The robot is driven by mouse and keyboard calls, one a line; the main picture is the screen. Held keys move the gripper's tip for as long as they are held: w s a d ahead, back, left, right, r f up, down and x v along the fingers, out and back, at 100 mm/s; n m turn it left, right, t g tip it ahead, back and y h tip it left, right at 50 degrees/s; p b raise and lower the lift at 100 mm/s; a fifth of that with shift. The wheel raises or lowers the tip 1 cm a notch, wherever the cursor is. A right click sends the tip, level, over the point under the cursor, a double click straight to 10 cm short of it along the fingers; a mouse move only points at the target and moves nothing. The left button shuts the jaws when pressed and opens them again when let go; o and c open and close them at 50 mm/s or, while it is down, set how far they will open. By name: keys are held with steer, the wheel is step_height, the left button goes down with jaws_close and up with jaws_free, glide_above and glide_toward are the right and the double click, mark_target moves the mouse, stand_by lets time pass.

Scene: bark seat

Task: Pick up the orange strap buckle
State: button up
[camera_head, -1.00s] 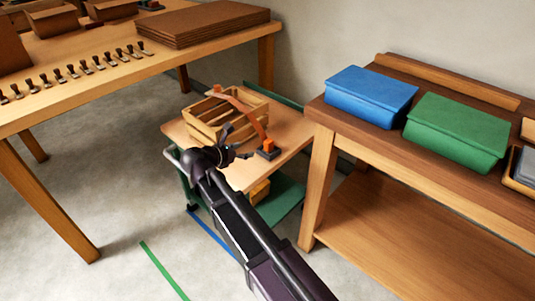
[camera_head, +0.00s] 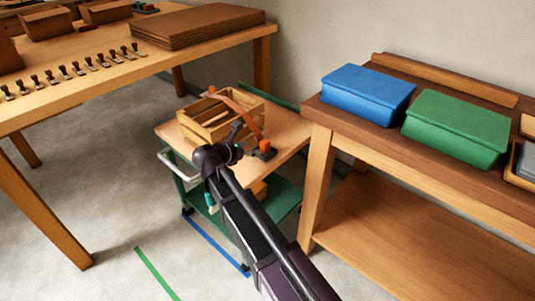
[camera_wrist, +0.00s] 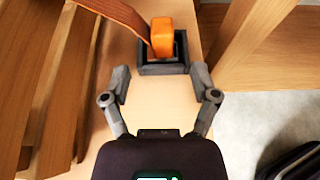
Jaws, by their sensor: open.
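The orange strap buckle (camera_wrist: 162,37) stands in a dark square holder (camera_wrist: 163,66) on the cart top, with an orange-brown strap (camera_wrist: 118,14) running from it to the left. In the head view the buckle (camera_head: 264,146) is small, at the right side of the wooden crate (camera_head: 217,131), and the strap arches up over the crate. My gripper (camera_wrist: 160,78) is open and empty in the wrist view. Its two fingers point toward the holder, one toward each side of it, and the buckle lies just beyond the fingertips. In the head view my arm partly covers the cart's front.
The cart top (camera_head: 287,133) is bare to the right of the holder. A workbench with a blue box (camera_head: 367,91) and a green box (camera_head: 457,130) stands close on the right. A long table (camera_head: 100,82) with several small tools stands on the left.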

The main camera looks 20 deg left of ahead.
mark_target(262, 145)
steer(key=shift+x, duration=1)
steer(key=shift+w+d+f, duration=0.1)
steer(key=shift+b+x, duration=1.05)
steer(key=shift+x, duration=1.45)
steer(key=shift+d, duration=0.1)
jaws_close()
